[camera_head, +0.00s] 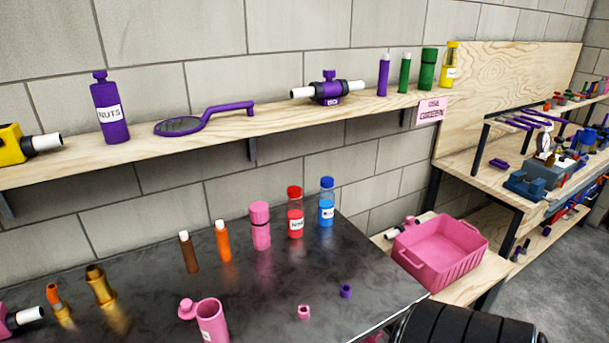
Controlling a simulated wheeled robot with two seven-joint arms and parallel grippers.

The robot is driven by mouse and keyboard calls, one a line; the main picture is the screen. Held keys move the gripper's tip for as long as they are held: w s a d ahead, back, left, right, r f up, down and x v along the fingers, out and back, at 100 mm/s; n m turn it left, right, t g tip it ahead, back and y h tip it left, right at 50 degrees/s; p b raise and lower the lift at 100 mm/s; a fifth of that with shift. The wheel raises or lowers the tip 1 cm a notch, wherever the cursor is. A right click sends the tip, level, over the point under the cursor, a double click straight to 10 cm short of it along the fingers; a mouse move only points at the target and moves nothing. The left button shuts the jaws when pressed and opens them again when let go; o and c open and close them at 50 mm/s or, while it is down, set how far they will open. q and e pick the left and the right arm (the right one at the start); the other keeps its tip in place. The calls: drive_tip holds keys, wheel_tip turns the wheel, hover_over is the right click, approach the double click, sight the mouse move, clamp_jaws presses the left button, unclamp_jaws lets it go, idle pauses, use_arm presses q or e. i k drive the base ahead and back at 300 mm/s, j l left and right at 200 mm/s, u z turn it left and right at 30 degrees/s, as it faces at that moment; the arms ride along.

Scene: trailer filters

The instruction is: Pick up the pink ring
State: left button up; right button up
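A small pink ring (304,312) lies on the dark metal table near its front edge, toward the right. It looks like a short, thick ring or nut. A similar purple ring (346,291) lies a little behind it and to its right, apart from it. A pink open cup (212,322) with a round pink piece at its side stands to the left of the pink ring. Neither of my grippers shows in the head view.
The dark table (270,275) is bare around the rings. Brown, orange, pink, red and blue containers stand behind. A wooden shelf (280,128) with tools runs above. A pink bin (440,256) is at right, with a black ribbed thing (460,328) in front.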

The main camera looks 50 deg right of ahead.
sight(302, 315)
drive_tip(key=z, duration=1.65)
drive_tip(key=l+u, duration=0.2)
drive_tip(key=l, duration=0.35)
drive_tip(key=k+l+u, duration=0.2)
drive_tip(key=l, duration=0.35)
drive_tip(key=l+u, duration=0.2)
drive_tip(key=l, duration=0.35)
